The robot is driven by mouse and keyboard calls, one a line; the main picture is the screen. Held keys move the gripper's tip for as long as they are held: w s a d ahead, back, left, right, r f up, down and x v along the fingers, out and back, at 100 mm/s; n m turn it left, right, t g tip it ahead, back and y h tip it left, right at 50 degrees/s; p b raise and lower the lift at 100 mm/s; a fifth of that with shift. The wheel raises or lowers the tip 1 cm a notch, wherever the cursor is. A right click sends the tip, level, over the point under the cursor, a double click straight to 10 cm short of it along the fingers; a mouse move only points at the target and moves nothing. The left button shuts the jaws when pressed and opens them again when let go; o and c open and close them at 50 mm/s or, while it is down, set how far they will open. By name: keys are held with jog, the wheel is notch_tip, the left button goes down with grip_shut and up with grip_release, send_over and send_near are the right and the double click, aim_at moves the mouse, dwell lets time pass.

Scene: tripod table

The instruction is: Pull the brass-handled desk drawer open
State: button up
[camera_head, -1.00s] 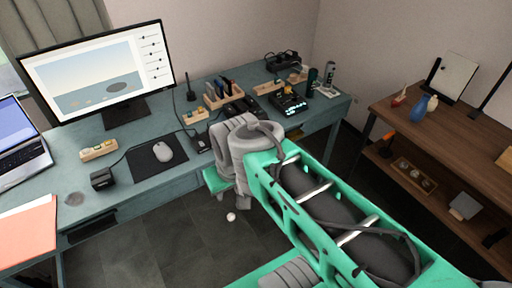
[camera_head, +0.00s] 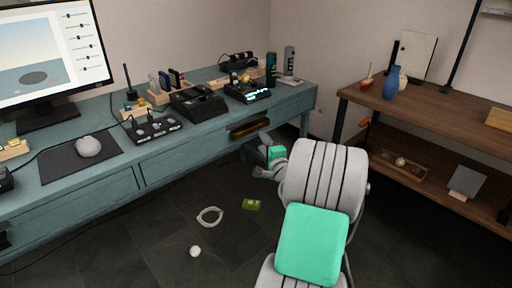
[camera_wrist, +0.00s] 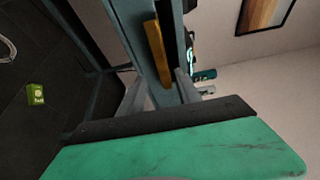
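The brass handle (camera_head: 249,128) is a long bar on the drawer front at the right part of the teal desk (camera_head: 185,155). The drawer front looks flush with the desk. In the wrist view the brass handle (camera_wrist: 157,50) lies ahead, lined up with the gap between my two grey fingers. My gripper (camera_wrist: 158,76) is open, with one finger on each side of the handle's near end. I cannot tell whether either finger touches it. In the head view my arm hides part of my gripper, just below the handle.
A black device (camera_head: 198,102), a mouse (camera_head: 88,146) and a monitor stand on the desk. A brown shelf unit (camera_head: 440,120) stands at the right. A white ring (camera_head: 209,216), a green box (camera_head: 251,204) and a white ball (camera_head: 195,251) lie on the floor.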

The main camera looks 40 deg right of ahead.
aim_at(254, 131)
jog(key=b+x, duration=0.1)
jog(key=x, duration=0.5)
jog(key=shift+w+a, duration=0.15)
jog(key=shift+w, duration=0.05)
jog(key=shift+w+d+r, duration=0.15)
jog(key=shift+w+d, duration=0.1)
jog(key=shift+w, duration=0.2)
jog(key=c, duration=0.9)
grip_shut()
jog(key=shift+a+f, duration=0.1)
jog(key=shift+f, duration=0.2)
